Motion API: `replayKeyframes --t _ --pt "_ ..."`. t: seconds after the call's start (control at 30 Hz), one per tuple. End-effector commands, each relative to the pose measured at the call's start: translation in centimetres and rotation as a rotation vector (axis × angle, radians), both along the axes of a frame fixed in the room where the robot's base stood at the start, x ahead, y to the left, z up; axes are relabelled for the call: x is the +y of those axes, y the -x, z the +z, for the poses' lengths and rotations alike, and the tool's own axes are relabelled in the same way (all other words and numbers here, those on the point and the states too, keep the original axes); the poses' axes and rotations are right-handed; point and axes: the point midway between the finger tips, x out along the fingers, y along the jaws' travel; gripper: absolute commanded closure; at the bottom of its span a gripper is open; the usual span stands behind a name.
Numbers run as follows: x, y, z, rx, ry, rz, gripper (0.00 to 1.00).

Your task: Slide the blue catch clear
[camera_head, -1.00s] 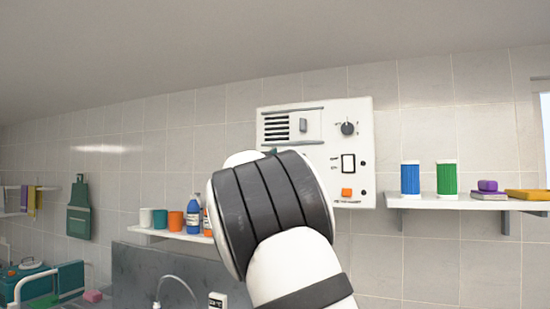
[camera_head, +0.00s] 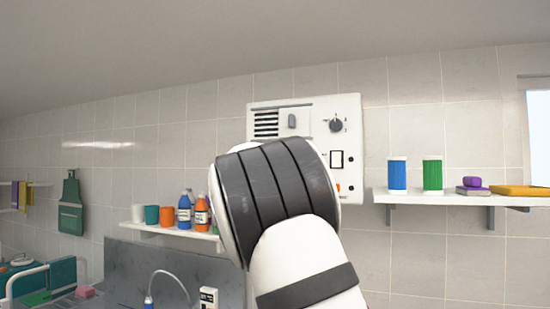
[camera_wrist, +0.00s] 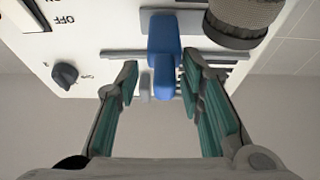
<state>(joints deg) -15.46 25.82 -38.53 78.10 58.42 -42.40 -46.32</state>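The blue catch (camera_wrist: 164,55) shows in the wrist view on the face of a white wall panel (camera_wrist: 100,22). My gripper (camera_wrist: 159,68) is open, with one teal-padded finger on each side of the catch. The right fingertip is close to the catch; a wider gap shows on the left. I cannot tell whether either finger touches it. In the head view the panel (camera_head: 354,112) hangs on the tiled wall, and my arm hides the catch and my gripper.
The panel carries a dark knob (camera_head: 336,125), a grey tab (camera_head: 292,121), a vent (camera_head: 266,123) and a switch (camera_head: 337,159). A dark ribbed cylinder (camera_wrist: 238,18) is near the right finger. Shelves with bottles (camera_head: 202,211) and canisters (camera_head: 397,174) flank the panel.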

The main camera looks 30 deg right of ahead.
Motion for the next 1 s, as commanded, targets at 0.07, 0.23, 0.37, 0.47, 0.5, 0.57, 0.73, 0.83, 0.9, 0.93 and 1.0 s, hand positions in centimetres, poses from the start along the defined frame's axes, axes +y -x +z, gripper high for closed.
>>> replayKeyframes --t 0.07,0.23,0.37,0.47,0.5,0.57,0.73,0.83,0.9,0.93,1.0 --pt "0.5 0.3 -0.3 0.001 -0.002 0.001 0.65" --pt "2.6 1.9 -1.3 0.001 -0.003 0.005 0.65" --pt "4.6 3.5 -2.4 0.002 -0.003 0.004 0.65" --pt "6.0 4.6 -3.2 0.001 -0.003 0.004 0.65" --pt "6.5 5.0 -3.4 0.001 -0.003 0.004 0.65" --pt "7.1 5.5 -3.8 0.000 -0.002 0.003 0.65" --pt "8.3 6.5 -4.4 -0.001 -0.001 0.000 0.65" --pt "8.5 6.7 -4.5 0.001 -0.001 0.001 0.65" --pt "8.6 6.7 -4.6 0.000 0.000 0.000 0.65" --pt "8.6 6.7 -4.6 0.000 0.000 0.000 0.65" --pt "8.6 6.7 -4.5 0.000 0.000 0.000 0.65"
